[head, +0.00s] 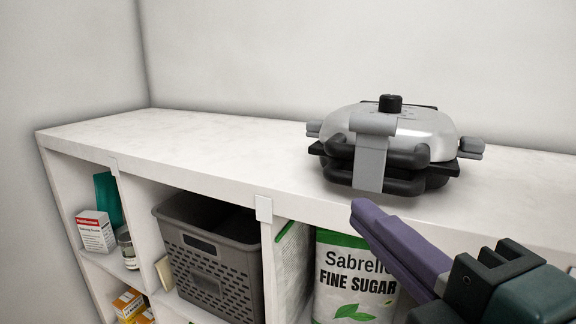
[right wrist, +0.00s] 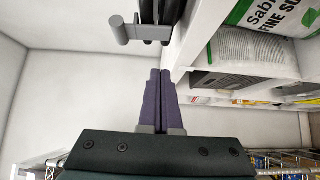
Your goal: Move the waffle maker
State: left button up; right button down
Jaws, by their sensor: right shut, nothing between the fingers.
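The waffle maker (head: 400,128) is silver and black with a black knob on top. It sits upright on the white shelf top, right of the middle in the head view, with its black handles and grey latch at the shelf's front edge. Part of it shows at the top of the right wrist view (right wrist: 160,32). My right gripper (head: 362,212) has purple fingers, pressed together and empty. Its tips are below and in front of the waffle maker, apart from it. In the right wrist view the shut fingers (right wrist: 160,75) point toward it. My left gripper is not in view.
The white shelf top (head: 190,140) is clear to the left of the waffle maker. Below are compartments with a grey basket (head: 210,255), a sugar bag (head: 350,275), a white box (head: 95,232) and a jar (head: 127,250). A wall stands behind and at left.

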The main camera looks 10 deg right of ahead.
aim_at(382, 200)
jog(key=w, duration=0.1)
jog(key=w+d+p, duration=0.1)
jog(key=w, duration=0.1)
jog(key=w+d, duration=0.1)
jog(key=w, duration=0.1)
jog(key=shift+p, duration=0.35)
jog(key=w+d, duration=0.1)
jog(key=w, duration=0.1)
jog(key=w+d, duration=0.3)
jog(key=shift+w, duration=0.35)
